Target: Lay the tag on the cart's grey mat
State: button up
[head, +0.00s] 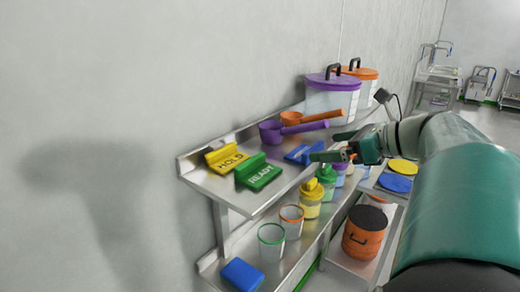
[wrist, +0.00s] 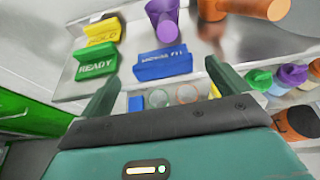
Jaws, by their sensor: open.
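Three lettered tags stand on the upper steel shelf: a yellow HOLD tag (head: 227,160), a green READY tag (head: 258,173) and a blue tag (head: 298,154) whose lettering is hard to read. In the wrist view the blue tag (wrist: 162,66) lies ahead, between the lines of my fingers, with the green tag (wrist: 97,64) and yellow tag (wrist: 101,30) to its left. My gripper (head: 336,146) is open and empty, just right of the blue tag in the head view. I cannot make out a grey mat in either view.
Purple (head: 271,131) and orange (head: 325,116) scoops and lidded tubs (head: 330,97) stand behind the tags. Several cups and capped jars (head: 311,203) fill the lower shelf, with a blue block (head: 242,274). Right are coloured discs (head: 397,183) and an orange drum (head: 364,235).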

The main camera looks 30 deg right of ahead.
aim_at(316, 148)
jog(key=x, duration=0.5)
jog(key=shift+w+f, duration=0.25)
jog(key=shift+w, duration=0.05)
jog(key=shift+s, duration=0.1)
jog(key=shift+c, duration=0.9)
jog(key=c, duration=0.8)
jog(key=shift+r, duration=0.1)
jog(key=shift+r, duration=1.5)
jog(key=shift+r, duration=0.2)
jog(key=shift+s+a, duration=0.15)
jog(key=shift+a, duration=0.15)
